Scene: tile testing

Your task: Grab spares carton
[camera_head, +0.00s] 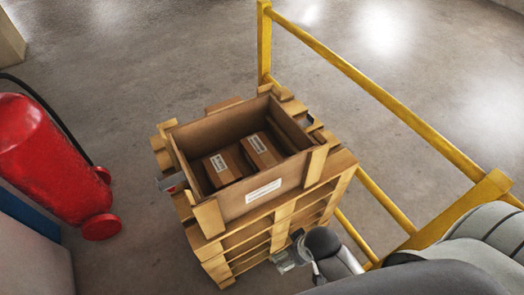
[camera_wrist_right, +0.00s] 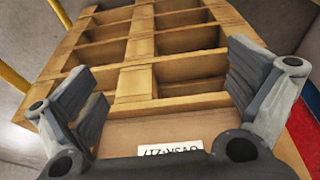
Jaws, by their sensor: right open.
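The spares carton, an open brown cardboard box (camera_head: 232,205) with a white label, sits on top of a stack of wooden pallets (camera_head: 270,238). Two smaller brown boxes (camera_head: 240,158) with labels lie inside it. My right gripper (camera_head: 286,258) is low beside the front right of the stack, below the carton's labelled side. In the right wrist view my right gripper (camera_wrist_right: 163,78) is open, its fingers wide apart. There the carton's labelled wall (camera_wrist_right: 125,135) shows at the bottom, its label upside down, with pallet slats beyond. I see nothing between the fingers. My left gripper is not in view.
A yellow railing (camera_head: 365,85) runs behind and to the right of the stack, close to my right arm. A red cylinder (camera_head: 45,155) with a black hose stands at the left. Bare concrete floor (camera_head: 160,65) lies open behind the stack.

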